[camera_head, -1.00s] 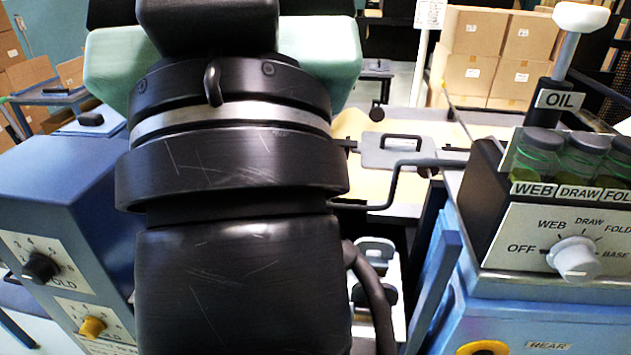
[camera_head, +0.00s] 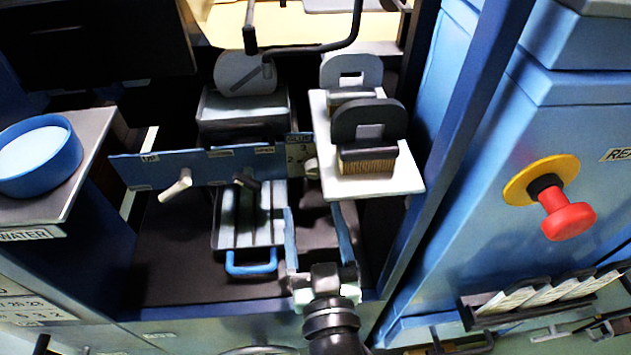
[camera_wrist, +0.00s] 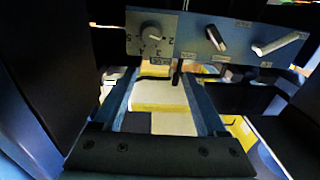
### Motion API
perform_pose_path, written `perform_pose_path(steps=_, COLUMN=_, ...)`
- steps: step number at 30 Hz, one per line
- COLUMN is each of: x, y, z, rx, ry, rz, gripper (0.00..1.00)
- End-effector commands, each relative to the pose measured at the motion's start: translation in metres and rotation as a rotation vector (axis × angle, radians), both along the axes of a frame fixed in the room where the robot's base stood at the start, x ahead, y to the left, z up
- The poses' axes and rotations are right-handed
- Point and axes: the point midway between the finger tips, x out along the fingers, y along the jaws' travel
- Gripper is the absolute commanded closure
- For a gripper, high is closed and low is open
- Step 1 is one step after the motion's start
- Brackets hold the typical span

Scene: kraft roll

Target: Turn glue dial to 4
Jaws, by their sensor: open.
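The glue dial is a small light grey knob (camera_head: 311,168) at the right end of the blue panel, beside a GLUE label and a number scale, partly hidden by the white shelf. In the wrist view the panel appears upside down, with the dial (camera_wrist: 152,30) at its left end among the numbers. Its exact setting is too small to read. My gripper (camera_head: 317,210) is open and empty, its two long blue fingers pointing toward the panel, below and short of the dial. In the wrist view the gripper (camera_wrist: 158,76) shows nothing between its fingertips at the dial.
A white lever (camera_head: 176,186) and a black lever (camera_head: 246,181) stick out of the same panel. A white shelf (camera_head: 390,184) with a brush (camera_head: 367,150) is close on the right. A blue-handled tray (camera_head: 252,262) lies left of my gripper. A red stop button (camera_head: 567,215) is further right.

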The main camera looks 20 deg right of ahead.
Motion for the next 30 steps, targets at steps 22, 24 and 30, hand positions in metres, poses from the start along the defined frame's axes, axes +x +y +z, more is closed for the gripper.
perform_pose_path(steps=22, x=0.052, y=-0.031, z=-0.027, rx=0.002, ry=0.018, rz=-0.038, gripper=0.26)
perform_pose_path(steps=24, x=0.063, y=-0.035, z=-0.027, rx=0.003, ry=0.019, rz=-0.038, gripper=0.26)
perform_pose_path(steps=30, x=0.088, y=-0.042, z=-0.028, rx=0.003, ry=0.02, rz=-0.038, gripper=0.26)
